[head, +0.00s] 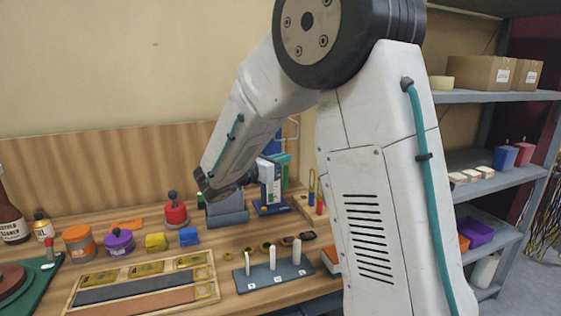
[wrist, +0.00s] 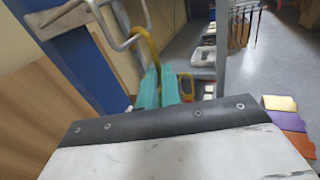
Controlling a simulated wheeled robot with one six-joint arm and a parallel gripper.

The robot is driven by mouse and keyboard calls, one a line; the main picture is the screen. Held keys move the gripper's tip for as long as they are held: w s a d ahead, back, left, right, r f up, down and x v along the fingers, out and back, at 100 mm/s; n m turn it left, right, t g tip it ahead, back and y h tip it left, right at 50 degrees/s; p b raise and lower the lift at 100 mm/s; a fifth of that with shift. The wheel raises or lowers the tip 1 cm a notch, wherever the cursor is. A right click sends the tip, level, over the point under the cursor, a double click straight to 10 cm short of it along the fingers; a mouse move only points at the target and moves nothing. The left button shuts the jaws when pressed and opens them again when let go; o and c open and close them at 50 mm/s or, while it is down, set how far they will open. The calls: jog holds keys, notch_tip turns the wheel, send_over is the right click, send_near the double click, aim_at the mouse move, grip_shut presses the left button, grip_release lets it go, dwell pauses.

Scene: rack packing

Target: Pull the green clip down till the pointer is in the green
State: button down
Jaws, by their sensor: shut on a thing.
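My gripper (wrist: 160,88) shows in the wrist view as two teal fingers close together beyond my pale, dark-edged wrist housing. It is shut on the green clip, which is largely hidden between the fingers. A yellow curved piece (wrist: 149,44) runs down to the fingertips, and a yellow loop (wrist: 186,84) shows just right of them. In the head view my arm reaches down to a blue and white upright stand (head: 271,186) at the back of the bench, with teal-green parts beside its top. The pointer and its green zone cannot be made out in either view.
A bent metal rod (wrist: 112,28) and a blue post (wrist: 62,55) stand close on the left in the wrist view. Grey shelves (head: 490,97) stand at right.

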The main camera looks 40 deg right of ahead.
jog(key=shift+r, duration=0.2)
jog(key=c, duration=1.5)
grip_release()
jog(key=shift+a, duration=0.1)
jog(key=s+a, duration=0.1)
jog(key=a, duration=0.7)
jog(key=s+f+m+g+y, duration=0.2)
jog(key=s+f+m+y, duration=0.25)
jog(key=s, duration=0.25)
jog(key=s+f+m+g+y, duration=0.3)
jog(key=s+m, duration=0.2)
jog(key=s, duration=0.2)
jog(key=s+a+m+t+y, duration=0.1)
jog(key=s+a+m+y, duration=0.2)
jog(key=s, duration=0.2)
jog(key=s+a+r+m+t+y, duration=0.1)
jog(key=s+a+m+y, duration=0.2)
jog(key=s, duration=0.3)
jog(key=s+a+r+m+t+y, duration=0.1)
jog(key=s+a+m+y, duration=0.2)
jog(key=s, duration=0.3)
jog(key=shift+a+m+t+y, duration=0.3)
jog(key=shift+m+t+y, duration=0.1)
jog(key=shift+y, duration=0.25)
